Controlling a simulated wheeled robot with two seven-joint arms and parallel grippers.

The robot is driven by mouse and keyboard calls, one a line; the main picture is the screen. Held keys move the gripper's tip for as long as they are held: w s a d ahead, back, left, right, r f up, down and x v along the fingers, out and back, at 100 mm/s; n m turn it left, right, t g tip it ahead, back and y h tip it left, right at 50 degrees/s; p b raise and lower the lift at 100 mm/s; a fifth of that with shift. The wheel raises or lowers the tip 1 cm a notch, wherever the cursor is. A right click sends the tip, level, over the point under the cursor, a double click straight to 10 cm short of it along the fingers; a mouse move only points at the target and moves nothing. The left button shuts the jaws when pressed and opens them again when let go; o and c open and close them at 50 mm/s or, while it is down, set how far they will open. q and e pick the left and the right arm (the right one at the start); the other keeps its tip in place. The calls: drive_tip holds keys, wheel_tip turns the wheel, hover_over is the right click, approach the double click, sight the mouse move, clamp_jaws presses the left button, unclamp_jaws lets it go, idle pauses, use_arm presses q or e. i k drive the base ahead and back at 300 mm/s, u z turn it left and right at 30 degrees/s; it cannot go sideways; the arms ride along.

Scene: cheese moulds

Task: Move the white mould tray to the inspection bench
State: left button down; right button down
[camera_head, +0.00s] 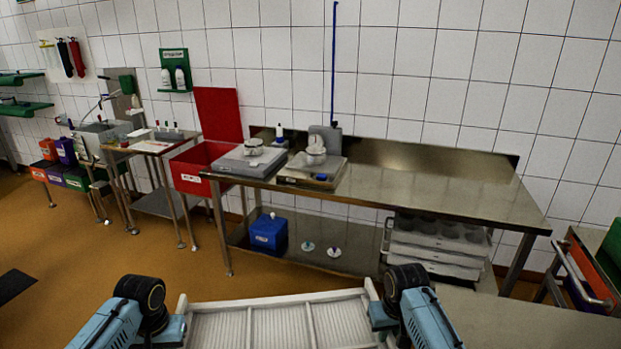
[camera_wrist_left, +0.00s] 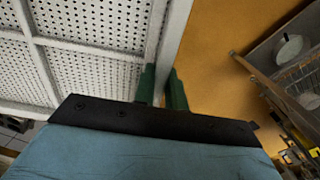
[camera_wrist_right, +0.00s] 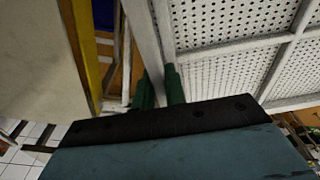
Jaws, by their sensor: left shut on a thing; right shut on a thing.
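The white mould tray (camera_head: 275,299) is at the bottom of the head view, cut off by the frame edge. Its perforated, ribbed underside or floor also shows in the left wrist view (camera_wrist_left: 90,60) and the right wrist view (camera_wrist_right: 235,62). My left gripper (camera_wrist_left: 162,88) is shut on the tray's wall at its left side. My right gripper (camera_wrist_right: 159,88) is shut on the opposite wall. In the head view the fingertips are mostly hidden. A long steel bench (camera_head: 430,190) stands ahead against the tiled wall; no label shows whether it is the inspection bench.
Scales (camera_head: 243,160) and a second device (camera_head: 312,165) occupy the steel bench's left part; its right part is clear. Stacked trays (camera_head: 437,254) and a blue box (camera_head: 268,233) sit below. A pale surface (camera_head: 540,322) lies close at right. Brown floor is open at left.

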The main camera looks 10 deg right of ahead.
sight(400, 185)
drive_tip(key=i, duration=2.1)
drive_tip(key=z, duration=1.35)
drive_tip(key=i, duration=1.65)
